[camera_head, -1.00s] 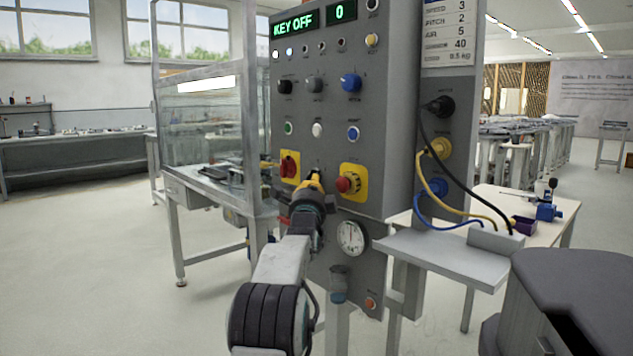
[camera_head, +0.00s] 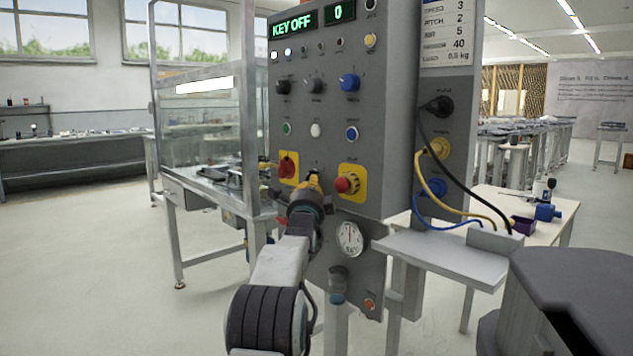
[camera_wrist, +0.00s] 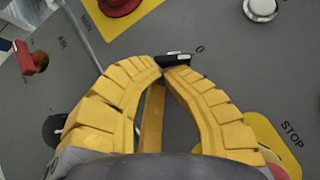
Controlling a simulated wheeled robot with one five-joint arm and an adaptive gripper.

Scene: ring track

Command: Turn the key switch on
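The key switch (camera_wrist: 175,58) shows in the wrist view as a small black handle with a pale edge, right at my fingertips, with an "O" mark beside it on the grey panel. My gripper (camera_wrist: 163,71) has its two yellow fingers drawn together at the handle; they look shut on it, though the contact is partly hidden. In the head view my gripper (camera_head: 313,182) is against the lower panel front, between the red rotary switch (camera_head: 288,167) and the red stop button (camera_head: 343,184). The display (camera_head: 293,24) reads KEY OFF and 0.
Knobs and buttons sit above on the panel (camera_head: 318,150), and a pressure gauge (camera_head: 350,239) below right. Yellow, blue and black cables hang on the panel's right side, above a grey shelf (camera_head: 440,254). A glass-sided bench stands at left. Open floor lies in the left foreground.

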